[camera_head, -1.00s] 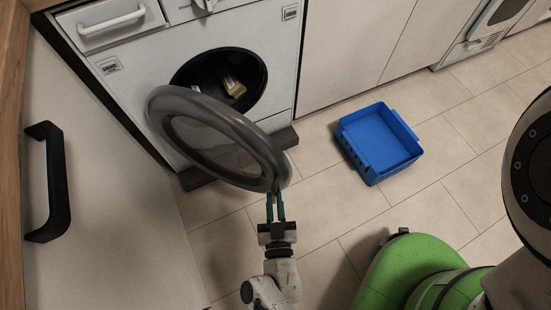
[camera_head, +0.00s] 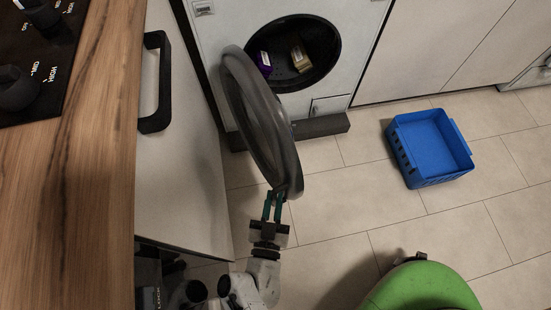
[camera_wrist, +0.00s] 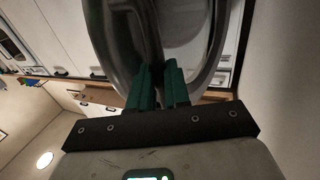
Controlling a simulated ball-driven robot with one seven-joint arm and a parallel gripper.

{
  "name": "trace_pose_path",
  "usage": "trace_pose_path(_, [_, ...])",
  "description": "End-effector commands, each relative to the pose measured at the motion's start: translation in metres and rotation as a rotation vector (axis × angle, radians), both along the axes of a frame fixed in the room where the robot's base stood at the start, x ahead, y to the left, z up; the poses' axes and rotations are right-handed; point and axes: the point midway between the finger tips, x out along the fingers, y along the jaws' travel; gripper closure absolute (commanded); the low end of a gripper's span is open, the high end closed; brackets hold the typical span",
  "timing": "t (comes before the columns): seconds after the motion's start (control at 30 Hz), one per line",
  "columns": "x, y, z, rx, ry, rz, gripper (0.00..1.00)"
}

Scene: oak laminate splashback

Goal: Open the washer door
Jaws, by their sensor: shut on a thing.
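The washer (camera_head: 349,50) is white, at the top of the head view. Its round grey door (camera_head: 262,115) stands swung well out to the left, so the dark drum opening shows. Inside the drum lie a purple item (camera_head: 264,62) and a tan item (camera_head: 299,56). My gripper (camera_head: 274,198) is at the lower free edge of the door, its teal fingers shut on the rim. In the wrist view, the fingers (camera_wrist: 158,85) reach up to the door's rim and glass (camera_wrist: 140,40).
A blue basket (camera_head: 431,148) stands on the tiled floor to the right. A white cabinet front with a black handle (camera_head: 156,80) is left of the door. A wooden counter (camera_head: 75,170) with a cooktop (camera_head: 35,45) fills the far left. Floor between door and basket is clear.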

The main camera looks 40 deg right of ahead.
Motion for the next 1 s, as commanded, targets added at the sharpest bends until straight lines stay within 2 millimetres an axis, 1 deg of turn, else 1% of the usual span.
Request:
trace_pose_path(0.03, [0.006,-0.004,0.005,-0.016,-0.008,0.007,1.00])
trace_pose_path(0.13, [0.006,-0.004,0.006,-0.015,-0.009,0.006,1.00])
trace_pose_path(0.17, [0.006,-0.004,0.006,-0.015,-0.009,0.006,0.80])
trace_pose_path(0.4, [0.003,-0.003,0.004,-0.011,-0.007,0.002,0.58])
trace_pose_path(0.67, [0.002,-0.002,0.003,-0.007,-0.004,0.001,0.58])
trace_pose_path(0.77, [0.002,-0.002,0.007,-0.007,-0.004,0.001,0.58])
trace_pose_path(0.87, [0.002,-0.002,0.019,-0.007,-0.004,0.001,0.58])
trace_pose_path(0.97, [0.003,-0.003,0.038,-0.010,-0.005,-0.001,0.58])
trace_pose_path(1.0, [-0.001,-0.002,0.045,-0.008,-0.004,0.001,0.58])
